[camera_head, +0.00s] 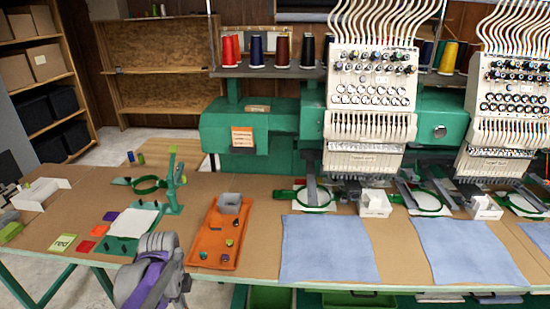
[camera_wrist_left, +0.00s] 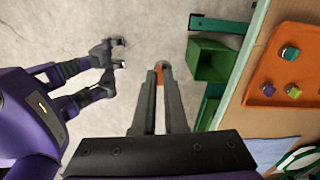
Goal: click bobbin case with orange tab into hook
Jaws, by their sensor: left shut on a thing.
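In the left wrist view my left gripper (camera_wrist_left: 160,72) is shut on a small metal bobbin case with an orange tab (camera_wrist_left: 159,77), held at the fingertips above the floor, just off the table's front edge. The fingers hide much of the case. My right gripper (camera_wrist_left: 121,53) is at the left of that view, its two fingers apart and nothing visible between them. In the head view neither gripper's tips can be made out. The embroidery machine (camera_head: 370,95) stands behind the table; its hook cannot be made out in either view.
An orange tray (camera_head: 212,219) on the table (camera_head: 262,208) holds a grey box (camera_head: 229,203) and several small bobbin cases. A blue cloth (camera_head: 328,249) lies to its right. A green hoop stand (camera_head: 173,182) is left. A green bin (camera_wrist_left: 208,62) hangs near the table's front edge.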

